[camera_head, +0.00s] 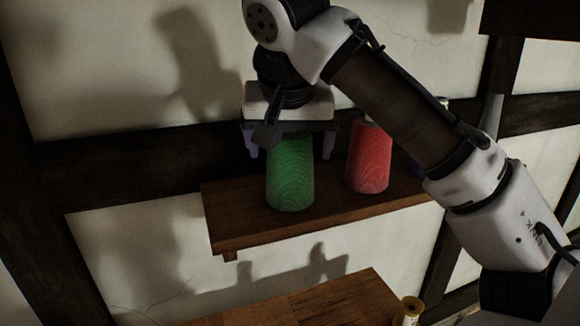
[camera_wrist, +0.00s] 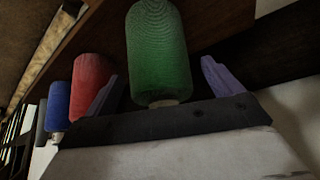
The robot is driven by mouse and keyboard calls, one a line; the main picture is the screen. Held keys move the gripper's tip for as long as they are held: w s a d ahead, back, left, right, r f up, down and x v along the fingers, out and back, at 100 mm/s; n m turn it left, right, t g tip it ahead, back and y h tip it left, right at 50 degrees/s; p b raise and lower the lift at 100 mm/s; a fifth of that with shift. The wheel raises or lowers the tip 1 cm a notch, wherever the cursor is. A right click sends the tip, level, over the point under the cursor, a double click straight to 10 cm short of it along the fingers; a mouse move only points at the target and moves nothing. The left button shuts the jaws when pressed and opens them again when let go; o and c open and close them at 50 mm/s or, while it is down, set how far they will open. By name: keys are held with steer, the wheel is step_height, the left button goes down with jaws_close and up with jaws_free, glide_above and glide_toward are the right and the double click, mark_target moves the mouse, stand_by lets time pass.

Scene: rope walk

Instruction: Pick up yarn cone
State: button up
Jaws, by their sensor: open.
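A green yarn cone (camera_head: 290,178) stands upright on a wooden wall shelf (camera_head: 225,225), near its left end. A red yarn cone (camera_head: 369,160) stands to its right. My gripper (camera_head: 288,150) is at the upper part of the green cone, with one purple finger on each side of it. In the wrist view the green cone (camera_wrist: 158,50) lies between the two spread fingers, and gaps show on both sides. The red cone (camera_wrist: 92,85) and a blue cone (camera_wrist: 58,107) show to the left there. In the head view my arm hides most of the shelf's right part.
A lower wooden surface (camera_head: 320,300) is below the shelf, with a small yellowish spool (camera_head: 410,308) at its right. Dark timber beams (camera_head: 130,158) cross the pale wall behind. The shelf's left end beside the green cone is clear.

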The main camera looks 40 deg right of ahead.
steer(key=c, duration=1.1)
steer(key=shift+c, duration=0.4)
steer(key=shift+w+r, duration=0.1)
steer(key=shift+r, duration=0.15)
